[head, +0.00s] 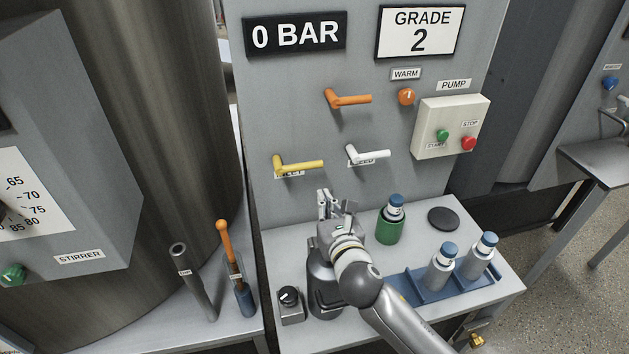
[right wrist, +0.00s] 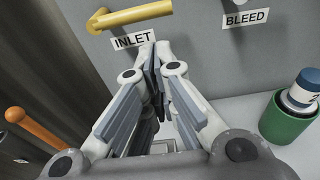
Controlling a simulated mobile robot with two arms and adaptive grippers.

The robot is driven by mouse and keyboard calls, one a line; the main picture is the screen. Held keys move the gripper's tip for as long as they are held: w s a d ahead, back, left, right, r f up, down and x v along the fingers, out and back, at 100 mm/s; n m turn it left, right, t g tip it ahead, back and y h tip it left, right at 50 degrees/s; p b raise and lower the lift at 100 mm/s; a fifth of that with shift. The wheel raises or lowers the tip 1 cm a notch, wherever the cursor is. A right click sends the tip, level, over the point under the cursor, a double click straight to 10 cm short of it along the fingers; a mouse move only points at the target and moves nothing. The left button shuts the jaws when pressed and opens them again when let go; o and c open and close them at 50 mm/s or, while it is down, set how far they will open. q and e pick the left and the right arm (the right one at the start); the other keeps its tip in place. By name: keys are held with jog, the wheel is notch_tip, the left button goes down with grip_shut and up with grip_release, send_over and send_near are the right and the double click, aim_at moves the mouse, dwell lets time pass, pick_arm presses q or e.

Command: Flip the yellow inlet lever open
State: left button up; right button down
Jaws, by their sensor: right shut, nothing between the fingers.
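The yellow inlet lever (head: 300,166) sits on the grey panel at the left, its handle pointing right and nearly level. It also shows at the top of the right wrist view (right wrist: 130,16), above the INLET label (right wrist: 133,38). My right gripper (head: 325,196) is below and slightly right of the lever, apart from it. In the right wrist view its fingers (right wrist: 152,62) are closed together with nothing between them, pointing at the panel just under the lever. My left gripper is not in view.
A white bleed lever (head: 368,156) is right of the inlet lever, and an orange lever (head: 348,99) is above. A green cup (head: 390,229) with a bottle stands right of my gripper. A blue rack (head: 436,288) holds bottles.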

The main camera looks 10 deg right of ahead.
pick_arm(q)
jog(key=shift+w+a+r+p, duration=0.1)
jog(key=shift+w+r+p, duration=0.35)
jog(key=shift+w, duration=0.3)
pick_arm(e)
jog(key=w+f, duration=0.1)
jog(key=w, duration=0.8)
jog(key=shift+w+a+f, duration=0.15)
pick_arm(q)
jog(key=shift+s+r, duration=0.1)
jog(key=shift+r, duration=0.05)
pick_arm(e)
jog(key=shift+w, duration=0.1)
